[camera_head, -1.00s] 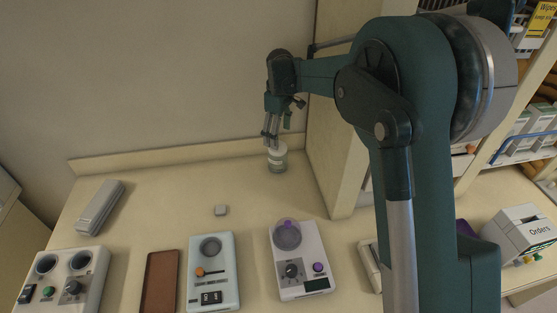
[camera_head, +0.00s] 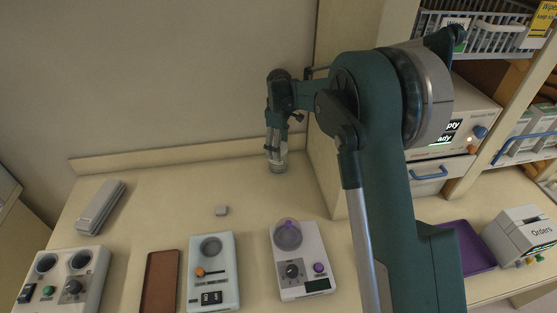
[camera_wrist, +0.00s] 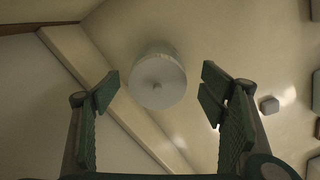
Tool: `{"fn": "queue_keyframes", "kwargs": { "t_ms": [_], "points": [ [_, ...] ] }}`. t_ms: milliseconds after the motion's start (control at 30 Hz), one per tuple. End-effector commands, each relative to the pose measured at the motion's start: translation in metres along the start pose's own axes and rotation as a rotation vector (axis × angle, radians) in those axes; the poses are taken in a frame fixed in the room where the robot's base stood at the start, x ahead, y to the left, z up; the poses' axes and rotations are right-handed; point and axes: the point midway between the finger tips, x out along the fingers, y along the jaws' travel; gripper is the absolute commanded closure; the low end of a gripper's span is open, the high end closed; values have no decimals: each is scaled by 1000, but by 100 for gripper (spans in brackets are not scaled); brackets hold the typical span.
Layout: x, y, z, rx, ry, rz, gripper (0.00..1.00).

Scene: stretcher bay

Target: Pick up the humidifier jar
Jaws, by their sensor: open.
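The humidifier jar (camera_head: 278,166) is a small clear jar with a pale lid, standing at the back of the counter near the tall cabinet's side. In the wrist view my gripper (camera_wrist: 160,95) is open, with a pad on each side of the lid and a gap to both. Contact cannot be seen.
Several devices stand along the counter front, including a white one with a purple knob (camera_head: 300,262) and a pale blue one (camera_head: 212,285). A small grey block (camera_head: 221,210) lies left of the jar. The back ledge (camera_head: 170,158) and cabinet side (camera_head: 330,170) are close to the jar.

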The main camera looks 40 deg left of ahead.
Motion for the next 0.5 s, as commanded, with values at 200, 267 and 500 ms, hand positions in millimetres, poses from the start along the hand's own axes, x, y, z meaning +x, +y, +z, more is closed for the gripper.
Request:
{"fn": "queue_keyframes", "kwargs": {
  "t_ms": [200,267,500],
  "points": [
    [17,0,0,0,0,0,29],
    [18,0,0,0,0,0,29],
    [19,0,0,0,0,0,29]
  ]
}}
